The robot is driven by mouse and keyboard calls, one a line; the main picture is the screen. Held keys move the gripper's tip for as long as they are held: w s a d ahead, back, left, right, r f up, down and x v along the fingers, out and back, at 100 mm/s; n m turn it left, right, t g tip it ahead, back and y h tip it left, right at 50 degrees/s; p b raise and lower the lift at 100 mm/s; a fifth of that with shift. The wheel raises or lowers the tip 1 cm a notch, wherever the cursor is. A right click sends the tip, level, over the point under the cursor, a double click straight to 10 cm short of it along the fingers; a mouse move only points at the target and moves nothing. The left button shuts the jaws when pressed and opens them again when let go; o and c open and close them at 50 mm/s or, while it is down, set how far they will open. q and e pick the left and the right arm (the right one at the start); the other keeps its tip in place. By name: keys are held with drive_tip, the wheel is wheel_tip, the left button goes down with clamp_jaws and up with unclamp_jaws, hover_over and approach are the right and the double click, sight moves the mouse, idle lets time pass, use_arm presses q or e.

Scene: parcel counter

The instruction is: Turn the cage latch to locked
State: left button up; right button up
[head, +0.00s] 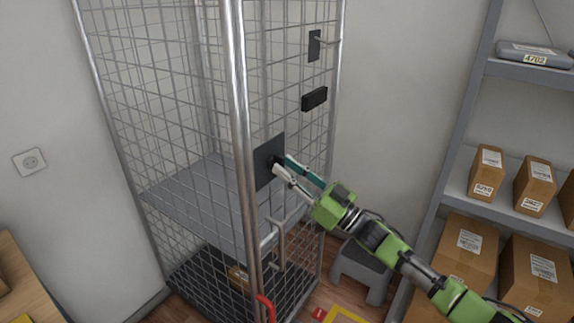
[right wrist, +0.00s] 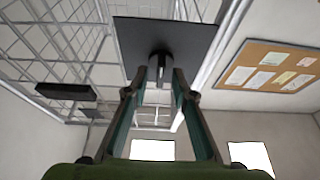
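The cage latch is a small dark knob (right wrist: 159,60) on a dark square plate (head: 266,158) on the mesh side of the roll cage (head: 240,110). My right gripper (head: 281,163) reaches it from the right. The fingers hide part of the knob in the head view, and no lock marking is readable. My left gripper is not in view.
A black block (head: 314,98) and a small plate with a rod (head: 314,46) are higher on the cage side. A grey step stool (head: 362,270) stands below my right arm. Shelves with cartons (head: 487,172) stand at the right. A wooden table edge (head: 30,285) is at the left.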

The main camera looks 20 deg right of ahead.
drive_tip(key=shift+w+a, duration=0.15)
drive_tip(key=shift+w, duration=0.05)
clamp_jaws()
